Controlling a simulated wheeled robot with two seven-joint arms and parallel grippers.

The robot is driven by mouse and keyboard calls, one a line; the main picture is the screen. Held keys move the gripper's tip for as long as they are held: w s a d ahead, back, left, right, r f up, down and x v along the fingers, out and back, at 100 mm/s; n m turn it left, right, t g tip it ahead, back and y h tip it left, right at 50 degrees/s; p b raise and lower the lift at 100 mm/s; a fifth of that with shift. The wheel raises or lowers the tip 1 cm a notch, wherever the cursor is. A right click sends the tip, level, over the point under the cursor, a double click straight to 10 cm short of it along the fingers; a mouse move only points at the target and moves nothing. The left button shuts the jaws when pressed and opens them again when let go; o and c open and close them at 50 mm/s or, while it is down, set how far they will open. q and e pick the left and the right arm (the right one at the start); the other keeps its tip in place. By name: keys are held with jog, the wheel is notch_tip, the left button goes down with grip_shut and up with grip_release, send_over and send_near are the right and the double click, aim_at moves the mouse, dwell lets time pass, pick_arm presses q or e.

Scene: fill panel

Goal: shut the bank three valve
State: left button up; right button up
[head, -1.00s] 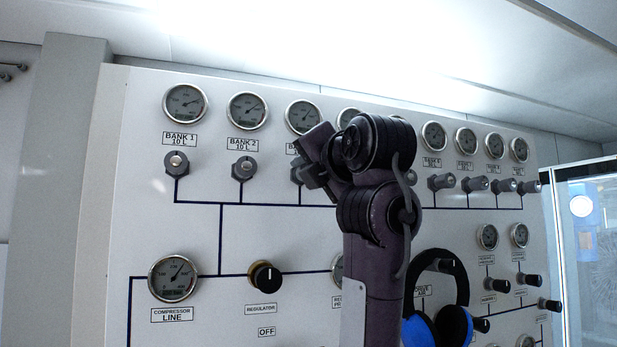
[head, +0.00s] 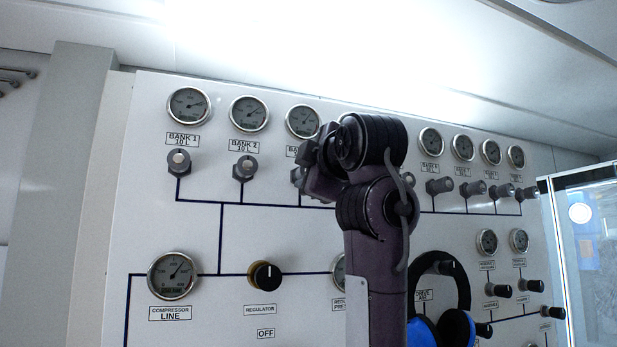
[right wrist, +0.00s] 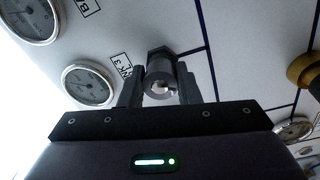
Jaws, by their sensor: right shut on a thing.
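The bank three valve is a grey knob (right wrist: 160,75) under the gauge (right wrist: 88,84) with the partly hidden "NK 3" label in the right wrist view. My right gripper (right wrist: 159,88) has one finger on each side of this knob and is shut on it. In the head view my right gripper (head: 304,178) is at the panel below the third gauge (head: 302,121), and my own wrist and arm hide most of the valve and its label. My left gripper is not in view.
The bank 2 valve (head: 245,168) and bank 1 valve (head: 179,161) are to the left on the white panel (head: 170,230). More valves sit to the right of my arm. A regulator knob (head: 265,276) is lower down, and a blue-and-black headset (head: 457,327) hangs beside my forearm.

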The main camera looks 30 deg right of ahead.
jog(key=m, duration=0.4)
jog(key=shift+w+f+b, duration=0.1)
jog(key=shift+f+b, duration=0.1)
jog(key=shift+b, duration=0.15)
jog(key=m, duration=0.4)
jog(key=shift+h+b, duration=0.3)
jog(key=shift+h, duration=0.1)
jog(key=m, duration=0.3)
jog(key=shift+m+g, duration=0.3)
jog(key=shift+m, duration=0.1)
jog(key=m, duration=0.3)
jog(key=shift+m+b, duration=0.4)
jog(key=m, duration=0.3)
jog(key=shift+m+h, duration=0.3)
jog(key=m, duration=0.3)
jog(key=shift+m+g+b, duration=0.3)
jog(key=shift+m+b, duration=0.05)
jog(key=shift+m, duration=0.05)
jog(key=m, duration=0.4)
jog(key=shift+r, duration=0.1)
jog(key=shift+m+b, duration=0.45)
jog(key=shift+m, duration=1.25)
jog(key=shift+r, duration=0.1)
